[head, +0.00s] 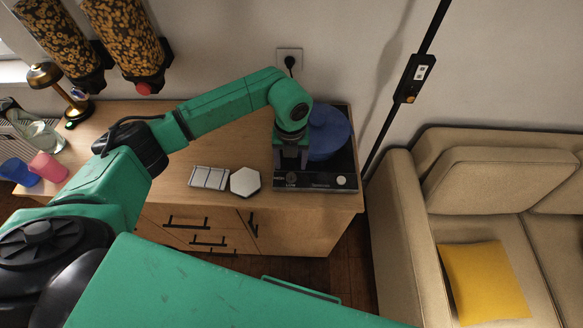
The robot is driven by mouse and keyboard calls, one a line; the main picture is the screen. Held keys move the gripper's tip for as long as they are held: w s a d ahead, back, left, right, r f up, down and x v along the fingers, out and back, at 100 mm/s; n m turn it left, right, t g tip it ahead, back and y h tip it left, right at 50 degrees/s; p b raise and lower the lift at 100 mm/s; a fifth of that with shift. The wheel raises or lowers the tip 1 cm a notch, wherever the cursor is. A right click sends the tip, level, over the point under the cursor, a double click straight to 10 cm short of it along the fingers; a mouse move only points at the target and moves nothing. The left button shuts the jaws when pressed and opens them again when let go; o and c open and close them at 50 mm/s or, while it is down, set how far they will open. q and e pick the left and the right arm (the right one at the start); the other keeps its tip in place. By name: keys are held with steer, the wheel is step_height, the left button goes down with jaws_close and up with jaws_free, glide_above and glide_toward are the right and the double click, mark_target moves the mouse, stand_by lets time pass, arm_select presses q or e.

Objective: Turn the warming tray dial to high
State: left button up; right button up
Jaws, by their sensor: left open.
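The warming tray (345,167) is a dark, flat-topped appliance with a front panel, at the right end of the wooden cabinet. A blue round item (330,132) sits on top of it. My left gripper (291,168) is open and points down over the left part of the tray, just behind the front panel. I cannot tell whether it touches the tray. A small pale round spot (341,180) shows on the right of the panel; I cannot tell if it is the dial. The dial's setting is too small to read. My right gripper is out of view.
A striped white block (209,178) and a white hexagonal piece (245,181) lie left of the tray. Dispensers (128,38) hang above. A sofa (404,225) stands right.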

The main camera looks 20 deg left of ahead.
mark_target(291, 176)
arm_select(q)
step_height(291, 176, down, 6)
steer(key=shift+w+r+p, duration=0.15)
steer(key=shift+r+p, duration=0.1)
steer(key=shift+p, duration=0.25)
steer(key=shift+f, duration=0.4)
steer(key=shift+c, duration=0.3)
jaws_close()
